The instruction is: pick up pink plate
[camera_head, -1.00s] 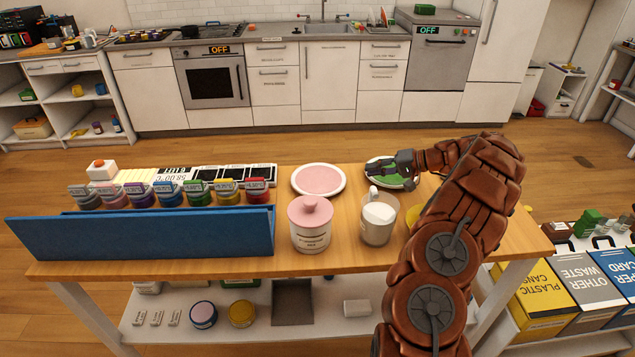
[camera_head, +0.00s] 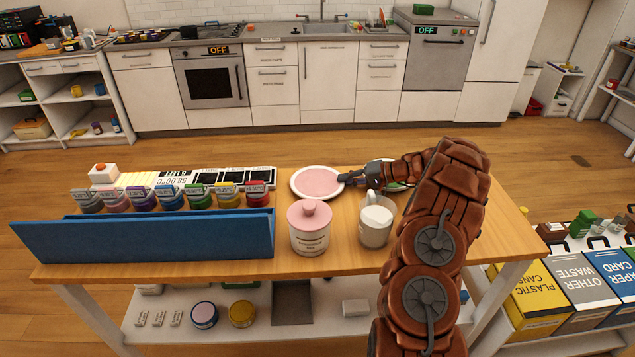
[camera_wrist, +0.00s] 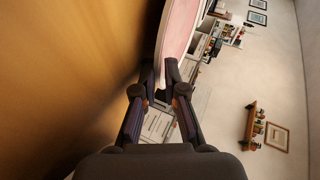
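The pink plate (camera_head: 315,182), with a white rim, lies flat on the wooden table top behind the pink-lidded jar. My gripper (camera_head: 346,178) is at the plate's right rim, coming from the right. In the wrist view, the pink plate (camera_wrist: 178,35) is seen nearly edge-on, its near rim in line with the gap between the fingers. I cannot tell whether either finger touches the rim.
A green plate (camera_head: 397,187) is mostly hidden behind my gripper. A pink-lidded jar (camera_head: 309,232) and a clear mug (camera_head: 375,226) stand in front. A blue divider (camera_head: 145,238) and several small colored jars are to the left. Waste bins (camera_head: 575,285) stand at right.

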